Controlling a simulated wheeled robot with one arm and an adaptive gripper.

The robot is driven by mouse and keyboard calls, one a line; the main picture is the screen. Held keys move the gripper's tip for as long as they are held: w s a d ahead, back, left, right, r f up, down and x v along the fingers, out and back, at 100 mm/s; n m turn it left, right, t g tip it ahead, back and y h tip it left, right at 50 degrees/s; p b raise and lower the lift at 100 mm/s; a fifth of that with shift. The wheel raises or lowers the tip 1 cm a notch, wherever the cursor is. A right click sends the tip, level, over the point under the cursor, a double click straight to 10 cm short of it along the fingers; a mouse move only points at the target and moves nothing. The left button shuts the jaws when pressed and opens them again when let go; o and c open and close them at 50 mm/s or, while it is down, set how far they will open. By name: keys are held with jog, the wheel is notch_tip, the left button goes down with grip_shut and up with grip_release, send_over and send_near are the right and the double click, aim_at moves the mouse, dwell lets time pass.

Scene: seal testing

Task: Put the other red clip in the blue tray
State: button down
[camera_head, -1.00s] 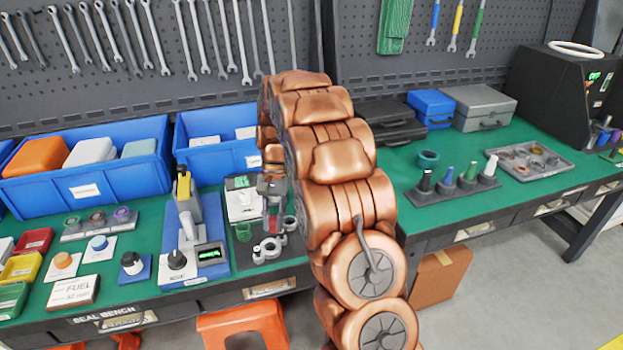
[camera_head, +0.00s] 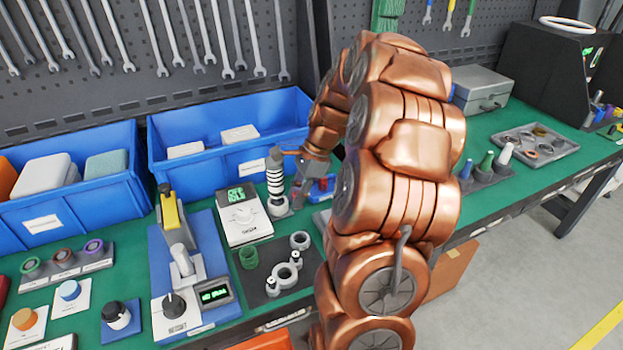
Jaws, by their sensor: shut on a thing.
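My gripper (camera_head: 298,194) is low over the right end of the left green bench, beside a striped black-and-white cylinder (camera_head: 276,182). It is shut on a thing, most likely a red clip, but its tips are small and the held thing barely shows. Just right of it, a small blue tray (camera_head: 331,181) shows in part, with a red piece (camera_head: 322,184) at it. I cannot tell whether this piece lies in the tray or is in my gripper. My copper arm hides the tray's right side.
Two large blue bins (camera_head: 190,157) stand behind the bench items. A white scale (camera_head: 243,216), a dark mat with grey rings (camera_head: 287,276) and a blue-based tester (camera_head: 205,262) stand left of my gripper. The right bench holds a grey parts tray (camera_head: 566,149).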

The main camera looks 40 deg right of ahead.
jog(key=p, duration=0.3)
send_over(312, 189)
jog(key=shift+w+a+f, duration=0.1)
jog(key=shift+w+f, duration=0.1)
jog(key=shift+f, duration=0.35)
notch_tip(312, 189, down, 3)
jog(key=shift+s+f+p, duration=0.1)
jog(key=shift+f+p, duration=0.05)
jog(key=shift+p, duration=0.15)
jog(key=shift+s+a+f, duration=0.1)
jog(key=shift+f, duration=0.15)
jog(key=shift+f, duration=0.1)
jog(key=c, duration=1.2)
grip_release()
jog(key=shift+f, duration=0.2)
jog(key=shift+o, duration=0.7)
jog(key=shift+r, duration=0.25)
